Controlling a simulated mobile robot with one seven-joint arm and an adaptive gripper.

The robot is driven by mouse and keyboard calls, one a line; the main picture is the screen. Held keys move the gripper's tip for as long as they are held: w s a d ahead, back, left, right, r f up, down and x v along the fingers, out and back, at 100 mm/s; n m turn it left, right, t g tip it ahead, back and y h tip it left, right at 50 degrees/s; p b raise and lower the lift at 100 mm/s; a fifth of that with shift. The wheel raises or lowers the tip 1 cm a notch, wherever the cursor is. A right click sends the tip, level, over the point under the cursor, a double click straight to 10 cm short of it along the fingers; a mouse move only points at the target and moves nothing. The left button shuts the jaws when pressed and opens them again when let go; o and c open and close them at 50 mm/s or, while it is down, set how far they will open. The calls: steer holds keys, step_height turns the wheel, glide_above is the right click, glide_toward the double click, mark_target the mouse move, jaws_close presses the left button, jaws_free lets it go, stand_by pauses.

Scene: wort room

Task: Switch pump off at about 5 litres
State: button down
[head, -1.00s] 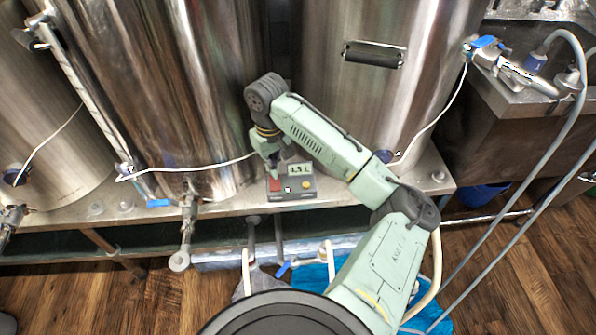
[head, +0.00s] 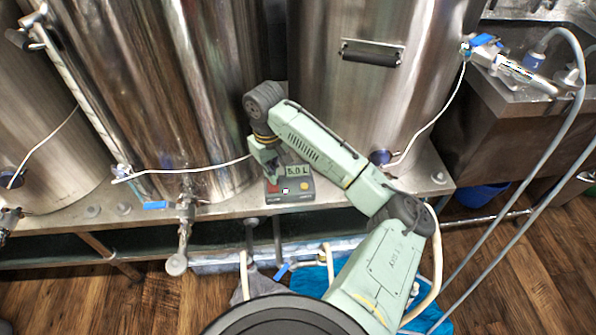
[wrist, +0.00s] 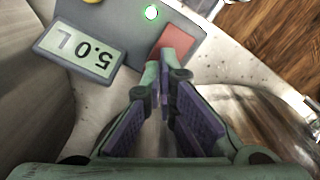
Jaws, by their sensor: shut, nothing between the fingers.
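The pump control box (head: 304,194) sits on the steel bench ledge between two tanks. Its display (head: 298,170) reads 5.0 L, also seen upside down in the wrist view (wrist: 78,48). A green lamp (wrist: 151,12) is lit on the box. A red button (wrist: 178,41) is at the box's edge, partly covered by my fingertips. My gripper (wrist: 164,72) is shut and empty, with its tips at the red button; I cannot tell whether they press it. In the head view my gripper (head: 273,178) is over the box's left side.
Large steel tanks (head: 375,110) stand close behind and beside the box. A white cable (head: 185,169) runs along the left tank. Grey hoses (head: 520,190) hang at the right. Wooden floor (head: 530,265) is open there.

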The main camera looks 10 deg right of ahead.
steer(key=shift+f, duration=0.3)
steer(key=shift+r, duration=0.1)
step_height(320, 180, up, 6)
steer(key=p, duration=0.6)
steer(key=shift+s, duration=0.1)
